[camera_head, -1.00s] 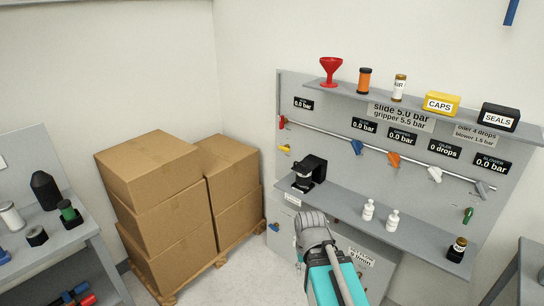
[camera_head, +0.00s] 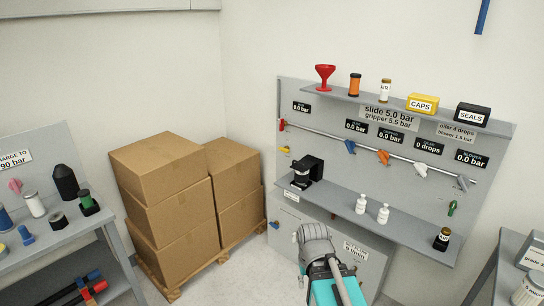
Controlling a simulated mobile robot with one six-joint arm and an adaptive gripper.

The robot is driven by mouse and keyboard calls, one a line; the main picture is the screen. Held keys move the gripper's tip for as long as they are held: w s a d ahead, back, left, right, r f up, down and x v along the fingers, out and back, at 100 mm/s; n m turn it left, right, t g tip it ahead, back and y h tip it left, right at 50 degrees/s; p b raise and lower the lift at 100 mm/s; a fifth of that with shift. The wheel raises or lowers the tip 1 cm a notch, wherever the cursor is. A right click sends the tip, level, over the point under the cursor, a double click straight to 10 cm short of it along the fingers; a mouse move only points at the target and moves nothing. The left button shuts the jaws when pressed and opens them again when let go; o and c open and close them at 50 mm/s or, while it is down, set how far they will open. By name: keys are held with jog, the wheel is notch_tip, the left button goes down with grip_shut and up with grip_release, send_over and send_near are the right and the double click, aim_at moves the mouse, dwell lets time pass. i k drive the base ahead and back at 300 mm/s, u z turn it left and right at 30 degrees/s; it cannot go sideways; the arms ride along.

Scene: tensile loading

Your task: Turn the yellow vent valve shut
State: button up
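The yellow vent valve (camera_head: 285,149) is a small yellow handle at the left edge of the grey panel (camera_head: 292,90), below the red lever (camera_head: 282,125). It is small in view, so its exact angle is hard to tell. My arm shows at the bottom centre, low in front of the panel and well below and apart from the yellow valve. My gripper's fingers cannot be made out, so whether it is open or shut is hidden.
Stacked cardboard boxes (camera_head: 163,190) on a pallet stand left of the panel. The panel's lower shelf (camera_head: 335,205) holds a black device (camera_head: 307,171) and white bottles (camera_head: 361,204). A bench (camera_head: 60,238) stands at left, another table (camera_head: 510,245) at right. Floor between boxes and panel is clear.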

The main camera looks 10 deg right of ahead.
aim_at(284, 150)
jog(key=z, duration=0.15)
jog(key=i, duration=0.9)
jog(key=u, duration=0.1)
jog(key=k, duration=0.7)
jog(key=u, duration=0.5)
jog(key=i, duration=1.25)
jog(key=u, duration=0.3)
